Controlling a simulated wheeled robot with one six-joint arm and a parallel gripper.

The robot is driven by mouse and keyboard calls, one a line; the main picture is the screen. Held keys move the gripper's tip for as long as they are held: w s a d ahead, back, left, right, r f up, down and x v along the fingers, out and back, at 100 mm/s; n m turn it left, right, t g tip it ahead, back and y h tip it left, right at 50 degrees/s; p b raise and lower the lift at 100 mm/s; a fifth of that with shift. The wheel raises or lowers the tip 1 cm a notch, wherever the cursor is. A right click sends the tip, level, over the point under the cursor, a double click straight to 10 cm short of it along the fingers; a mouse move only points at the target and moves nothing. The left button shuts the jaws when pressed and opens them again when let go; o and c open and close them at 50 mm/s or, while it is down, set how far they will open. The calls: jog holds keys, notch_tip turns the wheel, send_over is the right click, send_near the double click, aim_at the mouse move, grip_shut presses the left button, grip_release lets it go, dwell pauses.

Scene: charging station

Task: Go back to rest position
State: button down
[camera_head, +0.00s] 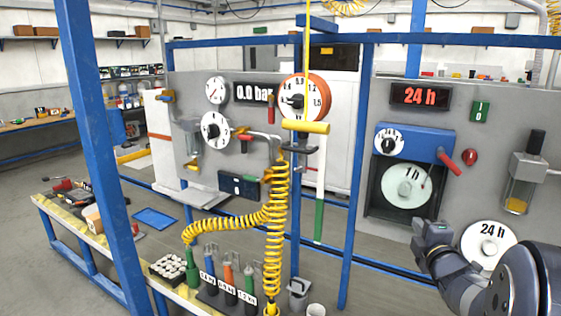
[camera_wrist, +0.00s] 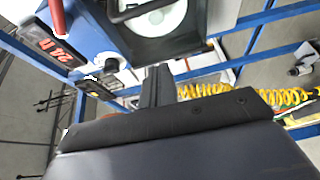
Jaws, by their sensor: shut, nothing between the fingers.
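My gripper (camera_head: 432,236) is at the lower right of the head view, in front of the right panel and just left of the white "24 h" dial (camera_head: 488,244). It is shut and holds nothing. In the wrist view its closed dark fingers (camera_wrist: 158,86) point up toward the blue-framed unit. No contact with the panel can be made out. My arm comes in from the lower right corner and hides part of the panel's lower edge.
The right panel carries a blue unit with a red lever (camera_head: 447,161) and a "24 h" display (camera_head: 420,95). A yellow coiled hose (camera_head: 276,225) hangs left of centre above a bench with several labelled cylinders (camera_head: 229,285). Blue posts (camera_head: 357,170) stand between. Floor shows left of my gripper.

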jog(key=shift+s+a+b, duration=0.3)
jog(key=shift+s+a, duration=0.15)
jog(key=shift+a, duration=0.3)
jog(key=shift+s+a+b, duration=0.25)
jog(key=shift+s+a, duration=0.15)
jog(key=shift+a, duration=0.35)
